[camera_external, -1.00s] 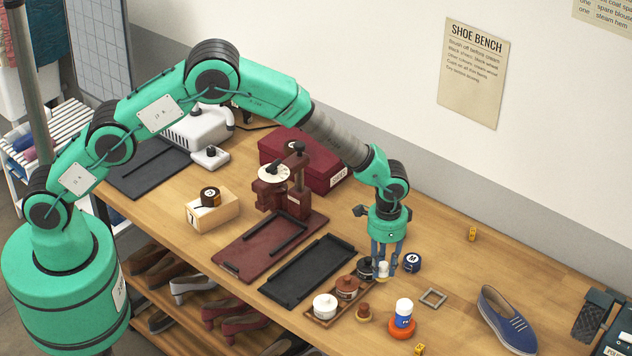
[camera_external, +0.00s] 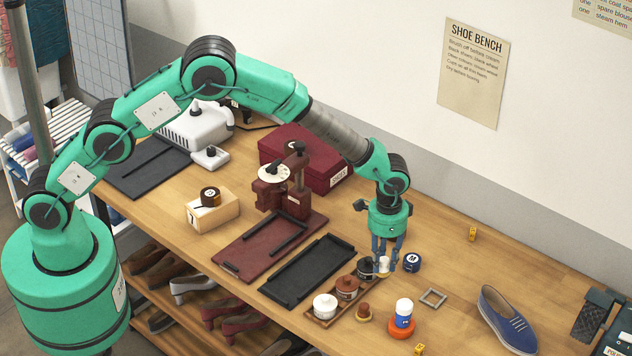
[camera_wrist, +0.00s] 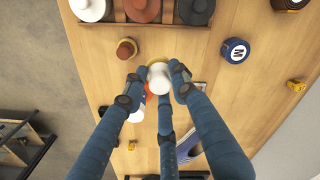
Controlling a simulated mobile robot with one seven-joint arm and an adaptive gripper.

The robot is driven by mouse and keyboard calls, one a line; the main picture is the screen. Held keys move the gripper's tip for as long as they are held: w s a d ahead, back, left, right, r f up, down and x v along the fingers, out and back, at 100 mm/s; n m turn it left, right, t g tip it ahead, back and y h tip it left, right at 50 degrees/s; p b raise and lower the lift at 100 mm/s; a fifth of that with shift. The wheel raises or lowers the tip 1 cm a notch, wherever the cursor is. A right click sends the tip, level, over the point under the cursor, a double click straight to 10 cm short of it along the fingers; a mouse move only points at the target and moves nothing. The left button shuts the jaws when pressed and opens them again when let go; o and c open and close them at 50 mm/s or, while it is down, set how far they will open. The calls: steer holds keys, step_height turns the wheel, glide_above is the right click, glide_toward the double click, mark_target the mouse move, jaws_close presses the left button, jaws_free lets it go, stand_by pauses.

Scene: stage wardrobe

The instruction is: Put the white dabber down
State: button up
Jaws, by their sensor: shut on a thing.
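The white dabber (camera_external: 384,264) is between the fingertips of my gripper (camera_external: 386,268), to the right of the black jar. In the wrist view, the dabber (camera_wrist: 159,80) shows its round white top, with a tan edge behind it. My gripper's fingers (camera_wrist: 159,88) close around the dabber. The dabber's underside is hidden, and I cannot tell how far it is above the bench.
A rack (camera_external: 312,316) holds white, brown and black jars. A brown dabber (camera_external: 364,312) and a white-and-blue bottle (camera_external: 403,312) stand in front. A blue tape measure (camera_external: 411,262) is close on the right. A metal square (camera_external: 432,298) and blue shoe (camera_external: 506,318) lie farther right.

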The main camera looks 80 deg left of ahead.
mark_target(387, 261)
steer(key=r, duration=0.3)
steer(key=shift+a+r, duration=0.1)
steer(key=shift+a, duration=0.3)
steer(key=s+a+n+b, duration=0.15)
steer(key=s+a, duration=0.35)
steer(key=a, duration=0.9)
steer(key=s+a+n+b, duration=0.15)
steer(key=s+a, duration=0.25)
steer(key=a, duration=0.9)
steer(key=s+a+n, duration=0.2)
steer(key=s+a, duration=0.3)
steer(key=a, duration=0.9)
steer(key=s+a+n+b, duration=0.3)
steer(key=s+a+n, duration=0.1)
steer(key=s+a, duration=2.1)
steer(key=f, duration=0.9)
steer(key=shift+d+f, duration=0.25)
steer(key=shift+f, duration=0.15)
steer(key=shift+s, duration=0.1)
steer(key=shift+w+a+f, duration=0.25)
steer(key=shift+w+a, duration=1.35)
steer(key=shift+a, duration=0.55)
steer(key=shift+w+a+f, duration=0.25)
steer(key=shift+w+a, duration=1.3)
steer(key=shift+a, duration=0.6)
steer(key=shift+w+a+f, duration=0.25)
steer(key=shift+w+a, duration=1.35)
steer(key=shift+a, duration=0.55)
